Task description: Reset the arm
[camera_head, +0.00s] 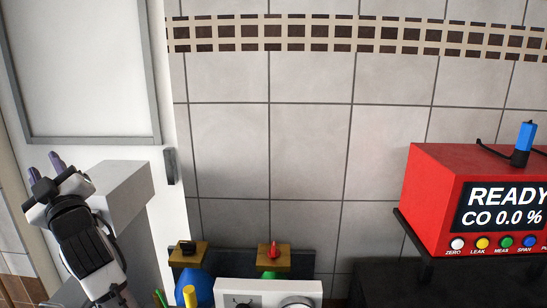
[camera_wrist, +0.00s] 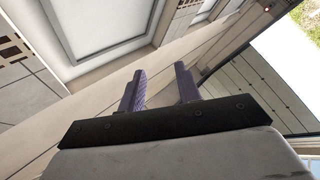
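My gripper (camera_head: 45,167) is at the left of the head view, raised in front of the pale door or panel. Its two purple fingers point up and stand apart with nothing between them. In the wrist view my gripper (camera_wrist: 159,88) also shows open and empty, with its fingers spread above the dark palm bar. My arm comes up from the bottom left of the head view. No object touches the fingers.
A red analyser (camera_head: 435,195) reading "READY CO 0.0 %" sits on a shelf at right, with a blue connector (camera_head: 525,136) on top. A white box with knobs (camera_head: 268,292) and wooden blocks (camera_head: 300,262) stand at bottom centre. The tiled wall is clear in the middle.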

